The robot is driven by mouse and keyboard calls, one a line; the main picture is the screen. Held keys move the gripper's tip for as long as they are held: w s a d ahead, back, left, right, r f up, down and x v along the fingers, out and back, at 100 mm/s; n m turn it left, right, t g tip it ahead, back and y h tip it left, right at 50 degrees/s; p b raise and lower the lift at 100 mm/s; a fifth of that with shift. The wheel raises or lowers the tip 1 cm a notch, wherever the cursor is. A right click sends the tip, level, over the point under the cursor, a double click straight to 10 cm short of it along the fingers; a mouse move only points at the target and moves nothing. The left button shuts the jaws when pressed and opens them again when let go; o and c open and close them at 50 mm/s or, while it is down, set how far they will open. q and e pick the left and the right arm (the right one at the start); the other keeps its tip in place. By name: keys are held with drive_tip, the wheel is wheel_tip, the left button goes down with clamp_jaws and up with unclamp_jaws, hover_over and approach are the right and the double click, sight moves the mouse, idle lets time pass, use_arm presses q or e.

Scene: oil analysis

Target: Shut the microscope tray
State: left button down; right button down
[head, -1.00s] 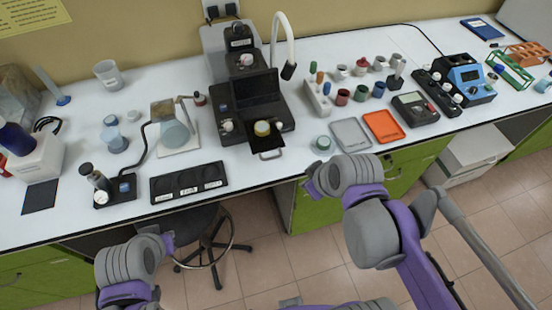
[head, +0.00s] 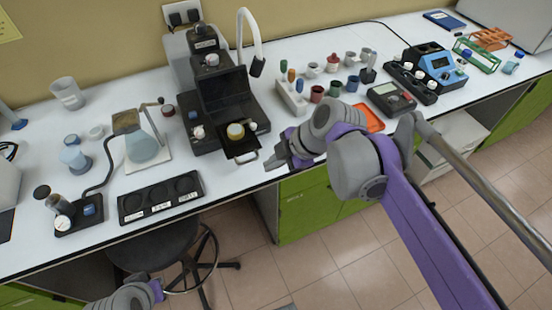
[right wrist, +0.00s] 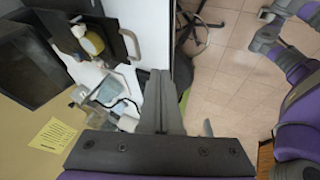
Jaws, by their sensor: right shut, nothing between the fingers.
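The dark microscope (head: 212,88) stands on the white bench at the centre of the head view. Its black tray (head: 243,157) sticks out at the front, with a pale handle at its outer edge. A yellow-topped round sample (head: 236,131) sits just behind the tray. In the right wrist view the tray (right wrist: 122,42) and its handle (right wrist: 130,45) show at upper left. My right gripper (head: 275,162) is shut and empty, just right of the tray handle and apart from it. Its closed fingers (right wrist: 160,88) show in the wrist view. Of my left arm, a wrist part shows at bottom left; its fingers cannot be made out.
A black three-well holder (head: 160,198) and a flask (head: 142,147) stand left of the microscope. A white rack (head: 291,98) and an orange tray (head: 369,119) lie to the right. A stool (head: 155,245) stands below the bench edge. Air before the tray is clear.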

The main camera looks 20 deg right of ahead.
sight(240, 132)
drive_tip(key=w+a+f, duration=0.2)
drive_tip(key=w+f, duration=0.3)
drive_tip(key=w, duration=0.1)
drive_tip(key=shift+f, duration=0.2)
drive_tip(key=shift+a, duration=0.1)
drive_tip(key=w, duration=1.1)
drive_tip(key=shift+w+a, duration=0.15)
drive_tip(key=shift+w, duration=0.1)
drive_tip(key=shift+s+a+p, duration=0.1)
drive_tip(key=shift+s+p, duration=0.05)
drive_tip(key=shift+p, duration=0.15)
